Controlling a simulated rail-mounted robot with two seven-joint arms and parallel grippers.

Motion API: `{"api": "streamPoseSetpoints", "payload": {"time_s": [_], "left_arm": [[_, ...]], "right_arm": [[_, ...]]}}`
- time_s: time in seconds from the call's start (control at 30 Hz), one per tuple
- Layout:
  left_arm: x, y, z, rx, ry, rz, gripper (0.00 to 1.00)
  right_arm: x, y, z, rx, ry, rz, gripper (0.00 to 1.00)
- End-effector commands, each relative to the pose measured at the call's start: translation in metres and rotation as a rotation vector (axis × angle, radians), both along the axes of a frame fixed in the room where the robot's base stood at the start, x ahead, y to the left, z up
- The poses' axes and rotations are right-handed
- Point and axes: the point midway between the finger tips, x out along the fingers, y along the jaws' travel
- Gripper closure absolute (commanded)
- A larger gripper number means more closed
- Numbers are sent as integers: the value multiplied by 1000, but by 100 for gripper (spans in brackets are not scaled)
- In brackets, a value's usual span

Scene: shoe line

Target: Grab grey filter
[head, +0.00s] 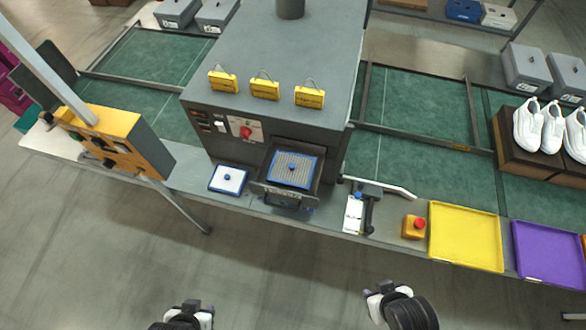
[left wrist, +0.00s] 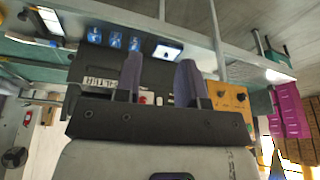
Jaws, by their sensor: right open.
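The grey filter (head: 291,171) is a square grey mesh in a blue frame with a blue knob. It lies in the pulled-out drawer (head: 284,197) at the front of the grey machine. A white filter (head: 228,179) with a blue rim and blue knob lies on the bench left of the drawer. My left gripper (head: 192,309) is low in the head view, well short of the bench. In the left wrist view its two fingers (left wrist: 160,65) are apart with nothing between them. My right gripper (head: 379,290) is open and empty, also short of the bench.
The grey machine (head: 280,70) carries several yellow tags on its top. A yellow control box (head: 125,138) stands at left. Right of the drawer are a clamp-like fixture (head: 360,212), a red-button box (head: 414,227), a yellow tray (head: 466,237) and a purple tray (head: 548,254). Floor before the bench is clear.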

Motion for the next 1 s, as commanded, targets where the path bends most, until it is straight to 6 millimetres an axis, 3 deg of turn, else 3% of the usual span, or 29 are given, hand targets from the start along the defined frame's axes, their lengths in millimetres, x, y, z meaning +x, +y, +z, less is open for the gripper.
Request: {"api": "streamPoseSetpoints", "payload": {"time_s": [0.27, 0.5, 0.77, 0.87, 1.0], "left_arm": [[0, 1, 0, 4, 0, -2, 63], [0, 2, 0, 7, 0, -4, 41], [3, 0, -1, 1, -7, -1, 41], [22, 0, 1, 1, -53, 0, 41], [77, 2, 15, 9, -199, -4, 41]], "right_arm": [[0, 0, 0, 0, 0, 1, 57], [0, -2, 0, -7, 0, 5, 57], [0, -3, -2, -11, 0, 7, 57], [0, -3, -9, -10, 1, 7, 57], [0, -2, -30, -9, 1, 7, 57]]}}
